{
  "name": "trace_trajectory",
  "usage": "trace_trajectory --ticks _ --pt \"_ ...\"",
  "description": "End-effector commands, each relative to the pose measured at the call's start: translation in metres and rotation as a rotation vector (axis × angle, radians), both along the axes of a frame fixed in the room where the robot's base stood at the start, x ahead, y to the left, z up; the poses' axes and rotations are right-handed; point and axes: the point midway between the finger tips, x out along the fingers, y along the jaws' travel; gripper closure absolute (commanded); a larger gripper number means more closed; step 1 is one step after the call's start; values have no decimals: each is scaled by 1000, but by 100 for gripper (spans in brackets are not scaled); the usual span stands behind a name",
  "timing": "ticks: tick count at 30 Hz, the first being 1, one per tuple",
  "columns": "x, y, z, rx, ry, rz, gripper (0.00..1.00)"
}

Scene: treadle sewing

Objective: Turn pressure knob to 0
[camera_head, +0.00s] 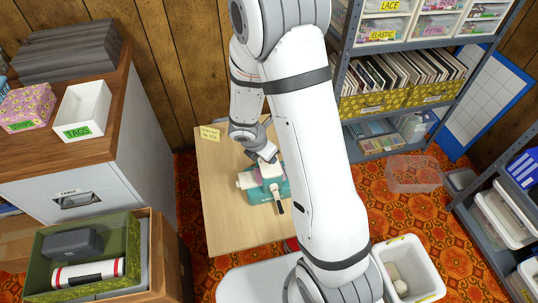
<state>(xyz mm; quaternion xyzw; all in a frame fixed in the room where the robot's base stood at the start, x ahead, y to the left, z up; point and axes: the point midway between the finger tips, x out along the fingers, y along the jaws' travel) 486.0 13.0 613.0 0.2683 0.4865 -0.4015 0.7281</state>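A small white and teal machine (267,188), likely the sewing machine, sits on a light wood table (230,225) in the head view. A dark bar sticks out at its front. The pressure knob cannot be made out at this size. My gripper (267,161) is at the back of the machine, pointing down at its top. It is very close to the machine, but I cannot tell whether it touches. Its fingers are too small and too covered to show whether they are open or shut. My arm hides the table's right side.
Shelving with yellow boxes (432,92) stands behind at the right. A white bin (410,268) and a clear tub (413,173) are on the patterned floor.

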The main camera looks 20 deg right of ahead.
Motion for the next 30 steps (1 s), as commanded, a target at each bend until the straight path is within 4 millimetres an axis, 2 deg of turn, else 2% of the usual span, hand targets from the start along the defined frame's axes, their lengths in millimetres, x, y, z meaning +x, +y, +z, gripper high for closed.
trace_trajectory --ticks 18,19,26,30 --pt "2 -1 2 -2 -4 41 91" --pt "2 -1 2 -2 -4 41 66" --pt "1 -1 1 -1 -2 41 48" --pt "1 -1 1 -1 -1 40 46"
